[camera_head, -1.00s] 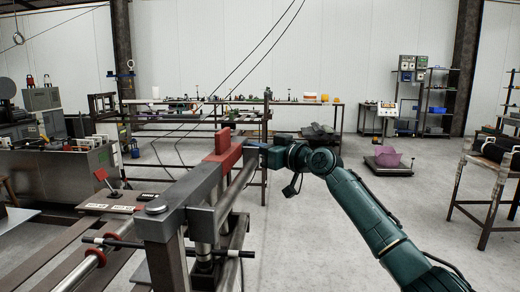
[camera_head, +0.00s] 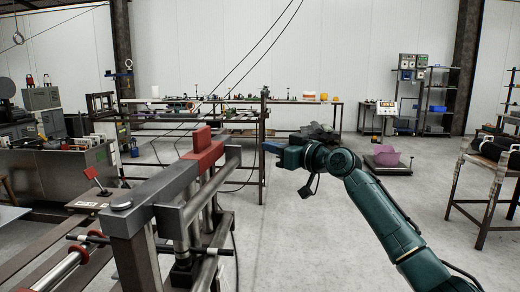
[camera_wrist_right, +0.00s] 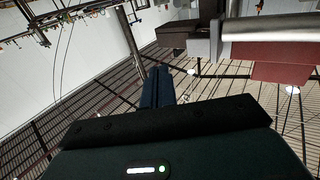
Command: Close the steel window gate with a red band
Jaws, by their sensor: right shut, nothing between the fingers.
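The steel gate bar (camera_head: 168,182) runs away from a round-capped pivot (camera_head: 122,206) in the head view. A red band (camera_head: 207,152) wraps its far end, with a red block standing on top. A grey steel rail (camera_head: 208,187) runs alongside on the right; I cannot tell whether they touch. My right gripper (camera_head: 268,147) is shut and empty, right of the red band with a gap between them. In the right wrist view its fingers (camera_wrist_right: 158,86) point up the picture, and the red band (camera_wrist_right: 285,66) and a steel bar (camera_wrist_right: 268,27) show at upper right. My left gripper is out of view.
A rod with red rings (camera_head: 72,270) lies at lower left. A long workbench (camera_head: 300,102) stands at the back. A dark table (camera_head: 490,160) stands at right, and a pink bin (camera_head: 385,155) sits on a low platform.

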